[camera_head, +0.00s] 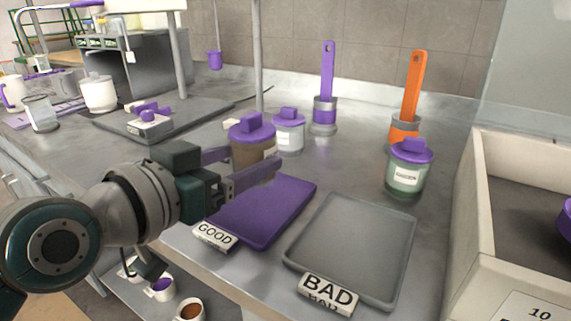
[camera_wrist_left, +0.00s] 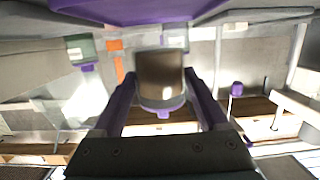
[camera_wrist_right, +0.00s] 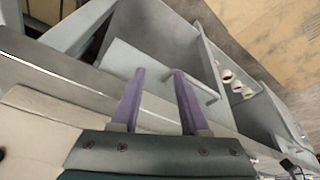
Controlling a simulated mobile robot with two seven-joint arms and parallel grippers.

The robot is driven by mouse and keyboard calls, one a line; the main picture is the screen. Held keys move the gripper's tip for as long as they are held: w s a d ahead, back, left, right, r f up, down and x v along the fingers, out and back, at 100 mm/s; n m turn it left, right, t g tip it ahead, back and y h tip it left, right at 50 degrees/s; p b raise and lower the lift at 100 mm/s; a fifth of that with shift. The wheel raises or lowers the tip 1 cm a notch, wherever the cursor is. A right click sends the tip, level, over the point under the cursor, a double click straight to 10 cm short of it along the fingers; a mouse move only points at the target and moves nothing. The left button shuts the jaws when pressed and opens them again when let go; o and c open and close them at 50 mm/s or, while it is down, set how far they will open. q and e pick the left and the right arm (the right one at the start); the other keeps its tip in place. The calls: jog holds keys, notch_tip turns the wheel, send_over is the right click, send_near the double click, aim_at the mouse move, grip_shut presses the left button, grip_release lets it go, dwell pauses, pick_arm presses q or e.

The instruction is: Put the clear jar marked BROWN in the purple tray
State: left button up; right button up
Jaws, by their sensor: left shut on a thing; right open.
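The clear jar with brown contents and a purple lid (camera_head: 251,130) is held upright between the fingers of my left gripper (camera_head: 245,165). Only a strip of its white label shows, and I cannot read it. The jar also shows between the fingers in the left wrist view (camera_wrist_left: 160,75). The purple tray (camera_head: 275,208) lies flat and empty on the counter, just in front of and below the jar. The jar's base is hidden by a finger, so its exact height is unclear. My right gripper (camera_wrist_right: 158,75) is open and empty, away from the counter objects.
A grey tray (camera_head: 350,245) with a BAD sign lies right of the purple tray, which has a GOOD sign (camera_head: 214,235). A white-filled jar (camera_head: 288,132), a green jar (camera_head: 407,172) and purple and orange brushes (camera_head: 410,95) stand behind. A box (camera_head: 480,215) bounds the right.

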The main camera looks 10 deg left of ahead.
pick_arm(q)
jog(key=shift+f+b, duration=0.6)
jog(key=shift+f, duration=1.2)
jog(key=shift+f, duration=0.15)
jog(key=o, duration=1.5)
